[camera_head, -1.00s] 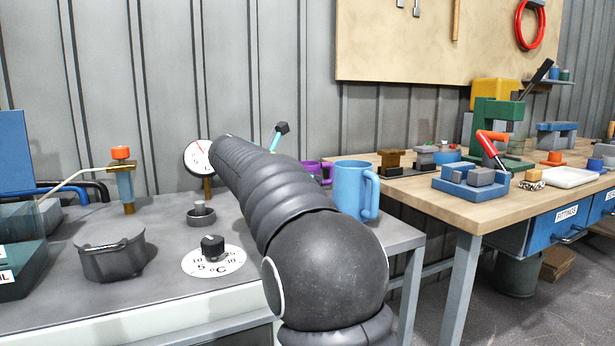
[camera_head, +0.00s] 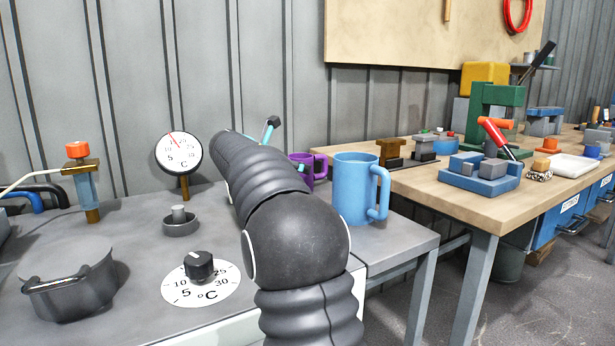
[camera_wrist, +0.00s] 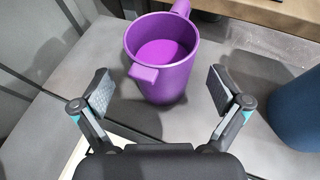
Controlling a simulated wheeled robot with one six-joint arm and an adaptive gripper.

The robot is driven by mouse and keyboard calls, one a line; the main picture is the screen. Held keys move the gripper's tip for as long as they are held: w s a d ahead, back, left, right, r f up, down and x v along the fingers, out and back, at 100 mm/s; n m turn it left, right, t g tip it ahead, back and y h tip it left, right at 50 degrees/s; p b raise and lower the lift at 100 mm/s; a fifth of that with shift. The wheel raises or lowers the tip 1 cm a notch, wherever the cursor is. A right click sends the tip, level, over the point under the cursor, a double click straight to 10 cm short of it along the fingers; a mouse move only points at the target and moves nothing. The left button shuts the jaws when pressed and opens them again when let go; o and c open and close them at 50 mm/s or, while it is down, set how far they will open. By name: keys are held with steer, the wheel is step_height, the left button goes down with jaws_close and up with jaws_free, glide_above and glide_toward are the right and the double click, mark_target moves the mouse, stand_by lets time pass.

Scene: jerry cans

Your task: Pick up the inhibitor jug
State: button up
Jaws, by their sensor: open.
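Two jugs stand on the grey bench, with no readable label naming the inhibitor. A purple jug (camera_wrist: 163,82), open at the top and empty-looking, stands upright between my gripper's spread fingers in the wrist view. My gripper (camera_wrist: 160,90) is open, a finger on each side of the jug with gaps to both. In the head view my arm hides most of my gripper and part of the purple jug (camera_head: 319,168). A larger blue jug (camera_head: 354,190) stands to its right; it shows at the wrist view's right edge (camera_wrist: 301,112).
A lidded dark pot (camera_head: 72,284), a dial knob (camera_head: 199,266), a small weight (camera_head: 180,222) and a round gauge (camera_head: 178,152) stand on the bench's left. A wooden workbench (camera_head: 470,208) with tools stands to the right. A wall is behind.

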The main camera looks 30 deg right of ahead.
steer(key=shift+f+x, duration=0.1)
steer(key=shift+x, duration=1.35)
steer(key=shift+f+x, duration=0.15)
steer(key=shift+x, duration=1.35)
steer(key=shift+s+a, duration=0.1)
steer(key=shift+s, duration=0.1)
steer(key=c, duration=1.6)
